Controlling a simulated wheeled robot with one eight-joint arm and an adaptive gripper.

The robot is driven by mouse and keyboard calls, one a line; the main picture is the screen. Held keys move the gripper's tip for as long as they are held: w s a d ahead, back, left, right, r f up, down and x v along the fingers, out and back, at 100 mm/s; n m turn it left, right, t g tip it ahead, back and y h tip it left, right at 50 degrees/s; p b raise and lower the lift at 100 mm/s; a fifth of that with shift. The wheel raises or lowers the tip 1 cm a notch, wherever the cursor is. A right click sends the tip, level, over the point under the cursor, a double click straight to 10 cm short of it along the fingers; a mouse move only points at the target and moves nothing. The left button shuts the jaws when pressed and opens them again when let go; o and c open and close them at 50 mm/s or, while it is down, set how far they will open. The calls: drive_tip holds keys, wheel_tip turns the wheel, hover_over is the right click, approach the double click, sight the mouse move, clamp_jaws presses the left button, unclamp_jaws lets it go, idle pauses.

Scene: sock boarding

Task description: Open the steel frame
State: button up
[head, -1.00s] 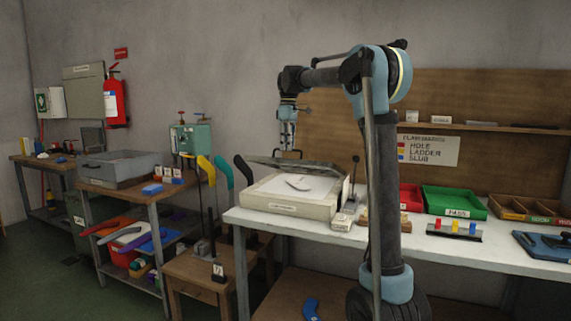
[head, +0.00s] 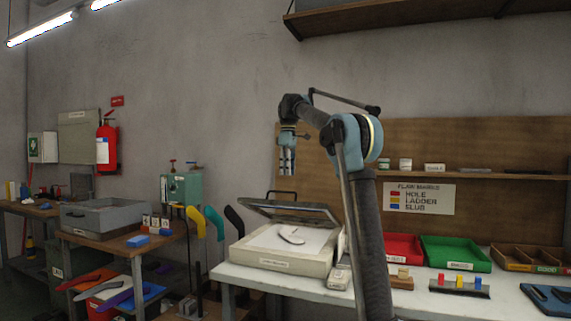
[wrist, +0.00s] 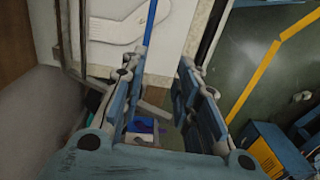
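The steel frame (head: 290,212) is a dark hinged lid on the pale box (head: 270,262) at the left end of the white bench. It is tilted partly up, with a clear gap over the box top. A dark loop handle (head: 282,192) stands on its upper edge. A white sock-shaped form (head: 291,235) lies on the box's white top; a pale outlined shape also shows in the wrist view (wrist: 115,25). My gripper (head: 287,172) points down just above the handle and looks apart from it. In the wrist view its fingers (wrist: 163,75) are spread with nothing held between them.
Red (head: 402,248) and green (head: 455,254) trays and a wooden divided tray (head: 530,258) stand right along the bench. A coloured peg stand (head: 460,286) is in front. Coloured leg-shaped boards (head: 213,222) stand left of the box.

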wheel_tip(320, 180, up, 11)
drive_tip(key=w, duration=0.1)
drive_tip(key=shift+w, duration=0.2)
idle(0.5)
idle(0.6)
